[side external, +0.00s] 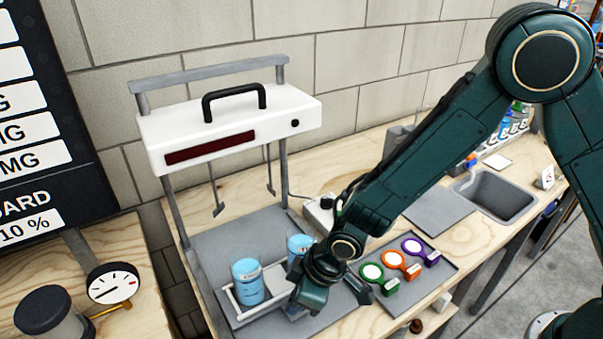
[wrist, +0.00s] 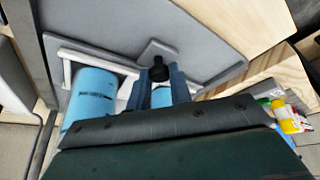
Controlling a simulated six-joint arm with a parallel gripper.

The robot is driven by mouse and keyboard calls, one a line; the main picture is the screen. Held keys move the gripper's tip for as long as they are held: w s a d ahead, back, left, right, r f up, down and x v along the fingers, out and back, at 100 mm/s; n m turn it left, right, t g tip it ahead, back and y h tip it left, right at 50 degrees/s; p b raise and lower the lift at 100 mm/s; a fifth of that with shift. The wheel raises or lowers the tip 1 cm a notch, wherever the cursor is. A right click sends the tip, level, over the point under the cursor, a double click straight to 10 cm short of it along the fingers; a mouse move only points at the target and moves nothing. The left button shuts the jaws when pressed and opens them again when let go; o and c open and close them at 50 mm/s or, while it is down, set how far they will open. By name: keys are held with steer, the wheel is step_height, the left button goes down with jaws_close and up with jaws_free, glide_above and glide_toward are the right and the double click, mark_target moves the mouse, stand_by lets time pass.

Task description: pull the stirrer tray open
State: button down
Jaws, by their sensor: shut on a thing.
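The stirrer tray (side external: 233,303) is a low pale-rimmed tray under the white stirrer head (side external: 225,125). It holds two blue jars, one on the left (side external: 247,284) and one on the right (side external: 298,246) partly behind my arm. My gripper (wrist: 160,82) is shut on a small black knob (wrist: 158,69) in the wrist view, at the tray. In the side view my gripper hides the tray's near right part and the knob. In the wrist view one blue jar (wrist: 90,98) stands left of the fingers. How far out the tray sits is hard to tell.
A dark tray with green, orange and purple round filter holders (side external: 402,262) lies just right of my gripper. A sink (side external: 495,195) is farther right. Grey posts (side external: 186,235) stand beside the tray. A gauge (side external: 112,283) is at lower left.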

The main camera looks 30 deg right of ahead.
steer(key=shift+s, duration=0.6)
steer(key=c, duration=1.3)
jaws_free()
steer(key=shift+o, duration=0.2)
steer(key=shift+w, duration=0.1)
steer(key=shift+r, duration=0.15)
steer(key=v, duration=1.3)
steer(key=shift+r, duration=0.25)
steer(key=shift+d, duration=0.15)
